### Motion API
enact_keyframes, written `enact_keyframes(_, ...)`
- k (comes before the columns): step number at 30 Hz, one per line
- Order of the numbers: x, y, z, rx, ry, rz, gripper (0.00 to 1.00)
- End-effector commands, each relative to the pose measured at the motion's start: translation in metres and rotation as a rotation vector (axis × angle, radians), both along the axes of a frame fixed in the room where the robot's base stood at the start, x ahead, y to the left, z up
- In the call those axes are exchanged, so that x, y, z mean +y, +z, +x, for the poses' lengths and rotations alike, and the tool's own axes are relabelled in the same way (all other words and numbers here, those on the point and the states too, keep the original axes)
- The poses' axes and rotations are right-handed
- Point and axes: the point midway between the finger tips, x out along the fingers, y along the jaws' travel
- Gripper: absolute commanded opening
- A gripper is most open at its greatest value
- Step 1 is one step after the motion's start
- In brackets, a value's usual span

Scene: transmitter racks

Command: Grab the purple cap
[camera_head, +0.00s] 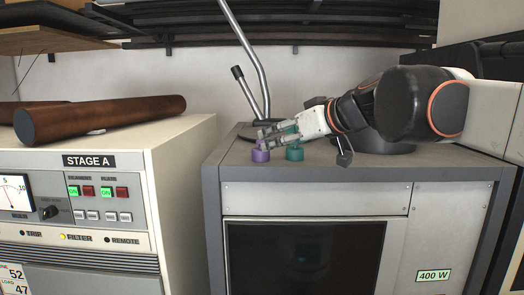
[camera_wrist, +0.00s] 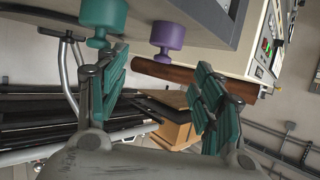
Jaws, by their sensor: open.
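The purple cap (camera_head: 261,153) stands on the front left part of the grey cabinet top in the head view. It also shows in the wrist view (camera_wrist: 168,36), where it appears upside down between the lines of my two fingers. A teal cap (camera_head: 294,154) stands just right of it; in the wrist view the teal cap (camera_wrist: 103,16) is at the top left, beyond my left finger. My gripper (camera_head: 272,136) is open, low over the cabinet top just behind the caps. In the wrist view my gripper (camera_wrist: 162,66) shows its teal-padded fingers apart, with nothing held.
A metal lever stand (camera_head: 245,70) rises close behind my gripper. The cream STAGE A cabinet (camera_head: 180,140) stands left across a gap, with a brown cylinder (camera_head: 100,118) on top. The grey cabinet's front edge (camera_head: 350,173) is close to the caps.

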Motion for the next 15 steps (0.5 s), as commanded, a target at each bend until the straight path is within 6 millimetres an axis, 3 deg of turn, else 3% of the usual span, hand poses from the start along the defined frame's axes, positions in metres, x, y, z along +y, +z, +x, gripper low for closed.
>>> enact_keyframes(15, 0.035, -0.015, 0.04, 0.0, 0.002, 0.001, 0.61)
